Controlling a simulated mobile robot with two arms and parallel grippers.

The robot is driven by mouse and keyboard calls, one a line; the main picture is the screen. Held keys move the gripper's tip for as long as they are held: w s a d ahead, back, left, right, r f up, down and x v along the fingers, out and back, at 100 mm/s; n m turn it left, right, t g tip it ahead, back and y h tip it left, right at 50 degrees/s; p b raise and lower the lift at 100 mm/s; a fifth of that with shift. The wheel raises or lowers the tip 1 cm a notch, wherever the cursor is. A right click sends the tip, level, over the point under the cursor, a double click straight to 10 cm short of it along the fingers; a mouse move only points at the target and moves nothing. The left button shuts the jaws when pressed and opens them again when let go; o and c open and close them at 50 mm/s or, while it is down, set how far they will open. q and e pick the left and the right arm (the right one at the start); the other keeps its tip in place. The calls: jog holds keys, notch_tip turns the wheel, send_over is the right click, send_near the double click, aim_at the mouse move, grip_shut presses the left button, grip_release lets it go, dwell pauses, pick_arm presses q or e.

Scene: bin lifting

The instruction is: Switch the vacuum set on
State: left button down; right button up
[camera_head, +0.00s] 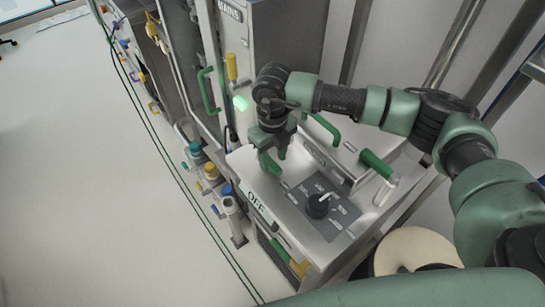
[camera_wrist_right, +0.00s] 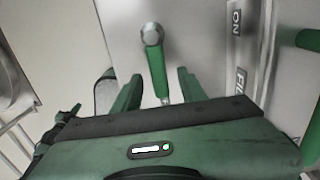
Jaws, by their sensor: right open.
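The grey metal cabinet (camera_head: 310,236) has a sloped top with an OFF label (camera_head: 256,202) at its left edge. A black rotary knob (camera_head: 318,205) sits on its dark dial plate. My right gripper (camera_head: 272,163) hangs over the cabinet's far left corner, beyond the knob. In the right wrist view my right gripper (camera_wrist_right: 160,84) is open, with a green lever (camera_wrist_right: 157,68) with a round steel end between its fingers. Contact cannot be told. An ON label (camera_wrist_right: 236,18) shows to the right of the lever. My left gripper is out of view.
A green handle (camera_head: 378,164) stands at the right of the cabinet top. A tall MAINS cabinet (camera_head: 275,45) with a green handle (camera_head: 207,92) stands behind. Bottles and valves line the left side. The floor at left (camera_head: 80,190) is clear. A round cream stool (camera_head: 418,249) is at right.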

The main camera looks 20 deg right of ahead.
jog(key=shift+f, duration=0.75)
grip_shut()
dwell(0.9)
